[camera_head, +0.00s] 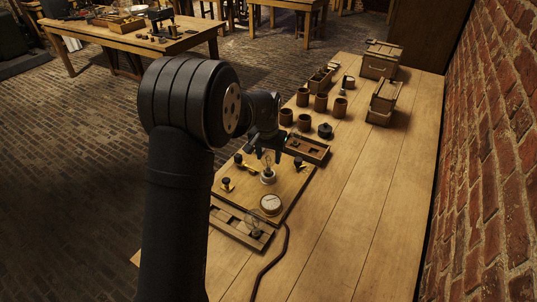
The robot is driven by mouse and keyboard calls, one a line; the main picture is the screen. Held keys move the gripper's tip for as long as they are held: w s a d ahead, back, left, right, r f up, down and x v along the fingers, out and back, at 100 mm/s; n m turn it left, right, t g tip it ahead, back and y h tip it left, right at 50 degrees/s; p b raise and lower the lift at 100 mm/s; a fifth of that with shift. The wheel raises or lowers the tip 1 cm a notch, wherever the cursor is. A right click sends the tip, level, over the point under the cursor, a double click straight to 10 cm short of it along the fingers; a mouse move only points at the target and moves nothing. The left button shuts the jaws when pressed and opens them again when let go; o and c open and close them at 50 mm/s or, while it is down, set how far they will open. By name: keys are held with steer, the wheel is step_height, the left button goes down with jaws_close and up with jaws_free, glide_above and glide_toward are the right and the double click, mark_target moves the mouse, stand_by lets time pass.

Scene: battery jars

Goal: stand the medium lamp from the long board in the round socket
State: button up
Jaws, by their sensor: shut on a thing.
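My gripper (266,152) points down over the panel board (290,196) and is shut on a clear glass lamp (268,164). The long board (229,229) lies at the near edge of the panel board. Another clear glass lamp (255,226) shows at its right part. The rest of the long board is partly hidden by my arm.
A round dial gauge (271,204) and brass fittings with dark knobs (300,164) stand near the socket. A small open box (308,148) and several brown jars (304,122) stand behind. A dark cable (271,265) runs along the front.

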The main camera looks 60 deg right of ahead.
steer(key=shift+f, duration=0.45)
steer(key=o, duration=0.8)
steer(key=shift+s+a+r, duration=0.1)
steer(key=shift+a+r, duration=0.1)
steer(key=shift+r, duration=1.6)
steer(key=shift+a+r, duration=0.25)
steer(key=shift+r, duration=1.6)
steer(key=shift+s+a+r, duration=0.1)
steer(key=shift+a+r, duration=0.1)
steer(key=shift+r, duration=1.6)
steer(key=f, duration=0.6)
steer(key=d+f, duration=0.1)
steer(key=f, duration=0.2)
steer(key=shift+w, duration=0.2)
